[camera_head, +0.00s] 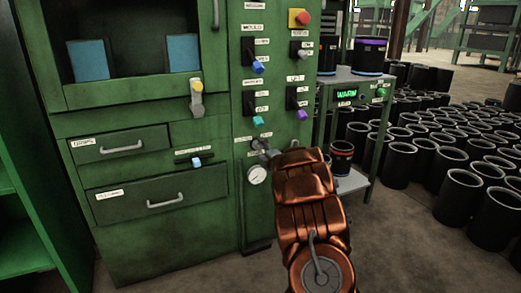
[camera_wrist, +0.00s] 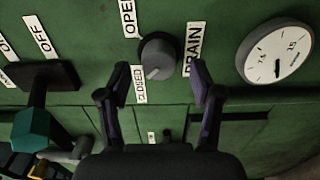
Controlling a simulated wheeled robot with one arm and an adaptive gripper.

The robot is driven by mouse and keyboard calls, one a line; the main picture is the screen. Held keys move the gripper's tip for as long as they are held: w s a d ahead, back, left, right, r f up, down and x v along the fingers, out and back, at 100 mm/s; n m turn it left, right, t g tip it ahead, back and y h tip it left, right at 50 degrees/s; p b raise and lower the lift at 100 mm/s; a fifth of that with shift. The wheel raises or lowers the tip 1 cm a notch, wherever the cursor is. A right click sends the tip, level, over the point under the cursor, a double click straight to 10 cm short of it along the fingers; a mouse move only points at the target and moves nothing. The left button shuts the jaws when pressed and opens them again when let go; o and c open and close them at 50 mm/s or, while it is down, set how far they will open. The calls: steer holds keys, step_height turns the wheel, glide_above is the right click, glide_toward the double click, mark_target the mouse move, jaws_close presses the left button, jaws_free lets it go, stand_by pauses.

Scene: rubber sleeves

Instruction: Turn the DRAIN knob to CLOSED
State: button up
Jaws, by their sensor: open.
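The DRAIN knob (camera_wrist: 158,58) is a round dark grey knob on the green panel in the wrist view. The OPEN label (camera_wrist: 129,18) is at its upper left, the DRAIN label (camera_wrist: 193,50) at its right, and the CLOSED label (camera_wrist: 139,84) at its lower left. In the head view my arm and gripper largely hide the knob.
A teal-handled switch (camera_wrist: 37,128) is at the left. Drawers, a shelf cart (camera_head: 352,78) and many black sleeves (camera_head: 455,150) stand around.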

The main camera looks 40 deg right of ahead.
steer(key=v, duration=1)
steer(key=shift+s+a, duration=0.2)
steer(key=shift+s, duration=0.1)
steer(key=s+a+r+m+g+h+p, duration=0.1)
steer(key=s+a+r+m+g+p, duration=0.3)
steer(key=a+r+p, duration=0.5)
steer(key=s+a+r+m+g+p, duration=0.1)
steer(key=a+r+m+g+p, duration=0.45)
steer(key=r+p, duration=0.8)
steer(key=s+a+r+m+g+y+p, duration=0.1)
steer(key=s+a+r+g+y+p, duration=0.1)
steer(key=s+a+r+p, duration=0.4)
steer(key=s+a+r+m+g+y+p, duration=0.2)
steer(key=s+a+r+g+p, duration=0.2)
steer(key=s+a, duration=1.1)
steer(key=s+a+r+m+g+y+p, duration=0.2)
steer(key=s+a+r+p, duration=0.7)
steer(key=p, duration=0.5)
steer(key=s+a+g, duration=0.1)
steer(key=s+a, duration=0.1)
steer(key=a, duration=0.1)
steer(key=shift+a+r+y, duration=0.2)
steer(key=shift+r+y, duration=0.15)
steer(key=shift+y, duration=0.05)
